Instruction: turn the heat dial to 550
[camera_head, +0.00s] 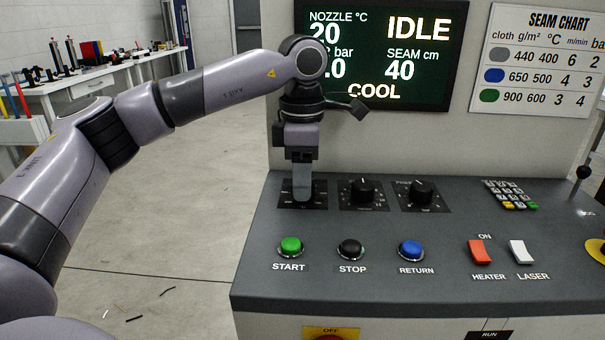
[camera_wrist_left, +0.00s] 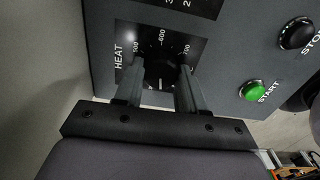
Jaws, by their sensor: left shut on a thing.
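The heat dial (camera_wrist_left: 160,72) is a black knob on a dark plate marked HEAT, with 600 and 700 readable in the left wrist view and another number partly covered. My left gripper (camera_wrist_left: 158,92) points down over it, with one finger on each side, shut on the knob. In the head view my left gripper (camera_head: 302,190) stands on the leftmost dial plate (camera_head: 287,204) and hides the knob. The exact setting of the pointer cannot be read. My right gripper is not in view.
Two more dials (camera_head: 363,190) (camera_head: 422,191) sit to the right. START (camera_head: 291,245), STOP (camera_head: 351,248) and RETURN (camera_head: 411,250) buttons lie in front. The red HEATER switch (camera_head: 480,252) and white LASER switch (camera_head: 522,252) are further right. The screen (camera_head: 385,50) reads IDLE, nozzle 20, COOL.

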